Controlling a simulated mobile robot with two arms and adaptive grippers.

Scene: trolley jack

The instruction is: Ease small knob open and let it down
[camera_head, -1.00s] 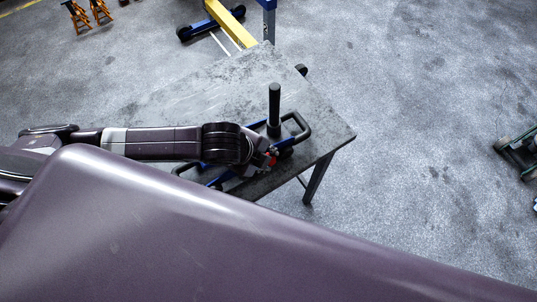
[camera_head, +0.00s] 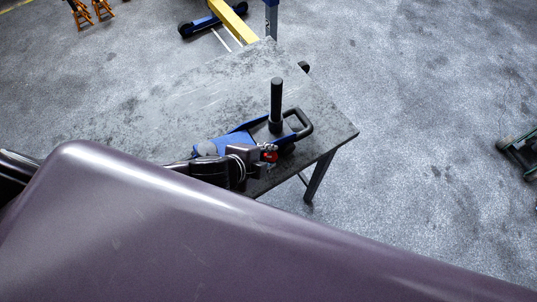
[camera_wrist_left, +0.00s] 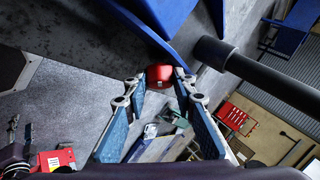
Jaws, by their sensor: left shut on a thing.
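The blue trolley jack (camera_head: 238,137) sits on the grey workbench, with its black handle post (camera_head: 276,100) standing upright. The small red knob (camera_head: 269,157) is at the near side of the jack. My left gripper (camera_head: 266,153) reaches it from the left and is shut on it. In the left wrist view the red knob (camera_wrist_left: 159,75) sits between the tips of my two blue-padded fingers (camera_wrist_left: 160,84), close under the blue jack body (camera_wrist_left: 173,15). The knob's stem is hidden, and its turn cannot be told. My right gripper is not in view.
The workbench top (camera_head: 180,100) is bare to the left of and behind the jack. A black loop handle (camera_head: 305,124) sticks out at the jack's right end. A yellow and blue lift (camera_head: 232,20) stands behind the bench. Open floor lies to the right.

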